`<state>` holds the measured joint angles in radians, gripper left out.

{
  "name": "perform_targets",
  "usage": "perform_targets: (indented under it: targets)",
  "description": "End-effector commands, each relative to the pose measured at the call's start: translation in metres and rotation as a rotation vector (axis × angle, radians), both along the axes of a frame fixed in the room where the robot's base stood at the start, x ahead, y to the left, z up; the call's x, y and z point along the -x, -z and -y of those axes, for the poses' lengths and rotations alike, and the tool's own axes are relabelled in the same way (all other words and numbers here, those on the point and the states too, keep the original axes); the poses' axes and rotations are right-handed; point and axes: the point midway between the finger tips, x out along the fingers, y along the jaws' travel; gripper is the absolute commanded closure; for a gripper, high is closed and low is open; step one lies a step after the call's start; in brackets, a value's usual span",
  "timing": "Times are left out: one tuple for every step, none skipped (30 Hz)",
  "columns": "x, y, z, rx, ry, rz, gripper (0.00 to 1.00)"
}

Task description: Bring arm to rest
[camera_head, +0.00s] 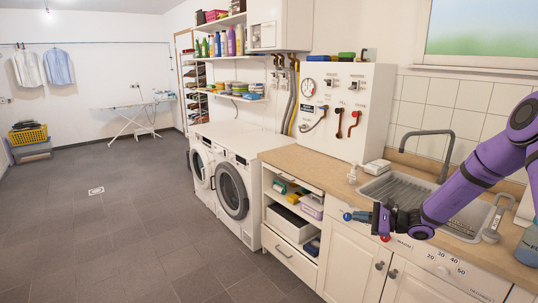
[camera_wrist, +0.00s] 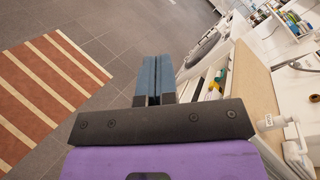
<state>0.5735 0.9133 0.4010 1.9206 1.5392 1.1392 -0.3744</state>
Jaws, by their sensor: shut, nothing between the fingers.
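My purple arm reaches in from the right in the head view, in front of the sink counter. My gripper (camera_head: 350,216) is at its left end, with the blue fingertips pointing left in front of the counter's front edge. In the wrist view my gripper (camera_wrist: 153,80) shows two blue fingers lying side by side against each other. It is shut and holds nothing. Below the fingers in the wrist view are the floor and the cabinet front.
The wooden counter (camera_head: 290,155) and an open shelf cabinet with a drawer (camera_head: 290,252) lie close to my gripper. A sink (camera_head: 400,190) with a grey faucet (camera_head: 447,150) is behind my arm. Washing machines (camera_head: 232,190) stand further left. A striped rug (camera_wrist: 45,85) lies on open floor.

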Motion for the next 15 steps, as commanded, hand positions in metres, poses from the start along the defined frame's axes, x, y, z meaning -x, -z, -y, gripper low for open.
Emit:
perform_targets:
  targets:
    - [0.008, -0.016, -0.007, 0.046, -0.045, 0.018, 1.00]
    - [0.013, -0.024, -0.011, 0.073, -0.071, 0.026, 1.00]
    - [0.020, -0.034, -0.016, 0.109, -0.105, 0.037, 1.00]
    - [0.025, -0.041, -0.020, 0.135, -0.131, 0.045, 1.00]
    - [0.031, -0.048, -0.024, 0.161, -0.157, 0.052, 1.00]
    - [0.039, -0.058, -0.027, 0.198, -0.189, 0.064, 1.00]
    - [0.045, -0.065, -0.030, 0.223, -0.212, 0.071, 1.00]
    - [0.051, -0.072, -0.034, 0.250, -0.236, 0.079, 1.00]
    - [0.059, -0.081, -0.037, 0.288, -0.266, 0.090, 1.00]
    - [0.065, -0.087, -0.039, 0.316, -0.287, 0.097, 1.00]
    - [0.071, -0.093, -0.042, 0.345, -0.309, 0.106, 1.00]
    - [0.080, -0.102, -0.045, 0.382, -0.337, 0.117, 1.00]
    - [0.086, -0.108, -0.047, 0.409, -0.357, 0.126, 1.00]
    - [0.093, -0.114, -0.049, 0.437, -0.377, 0.134, 1.00]
    - [0.102, -0.122, -0.051, 0.474, -0.402, 0.145, 1.00]
